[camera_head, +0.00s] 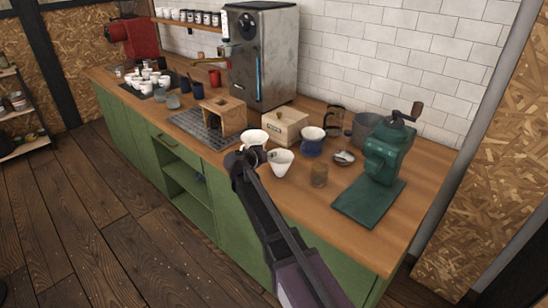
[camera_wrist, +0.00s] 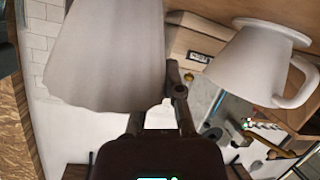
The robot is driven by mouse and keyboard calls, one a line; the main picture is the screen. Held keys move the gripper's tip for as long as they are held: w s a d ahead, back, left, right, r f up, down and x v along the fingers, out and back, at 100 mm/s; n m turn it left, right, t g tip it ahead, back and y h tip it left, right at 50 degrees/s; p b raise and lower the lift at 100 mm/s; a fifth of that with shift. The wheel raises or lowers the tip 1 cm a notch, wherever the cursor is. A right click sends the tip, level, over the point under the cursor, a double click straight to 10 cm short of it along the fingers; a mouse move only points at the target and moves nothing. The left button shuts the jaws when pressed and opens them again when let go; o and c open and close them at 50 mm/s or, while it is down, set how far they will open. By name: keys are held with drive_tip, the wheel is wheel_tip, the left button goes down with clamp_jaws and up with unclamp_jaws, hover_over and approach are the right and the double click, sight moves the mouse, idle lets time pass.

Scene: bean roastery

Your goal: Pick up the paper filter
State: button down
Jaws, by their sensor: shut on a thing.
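The paper filter (camera_head: 281,163) is a white cone at the front of the wooden counter in the head view. It fills the upper left of the wrist view (camera_wrist: 105,52), close to the camera. My gripper (camera_head: 264,156) reaches in from the left of the filter and is shut on it. In the wrist view my fingers (camera_wrist: 172,88) meet the filter's right side, and the contact itself is partly hidden. I cannot tell whether the filter still touches the counter.
A white dripper with a handle (camera_head: 255,138) stands close behind my gripper and shows in the wrist view (camera_wrist: 258,62). The counter's front right is clear.

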drive_tip(key=shift+r+p, duration=1.5)
drive_tip(key=shift+r, duration=0.1)
drive_tip(key=s+a+r+p, duration=0.1)
drive_tip(key=s, duration=1.5)
drive_tip(key=shift+a+r+p, duration=0.25)
drive_tip(key=shift+a+p, duration=0.05)
drive_tip(key=shift+a, duration=0.05)
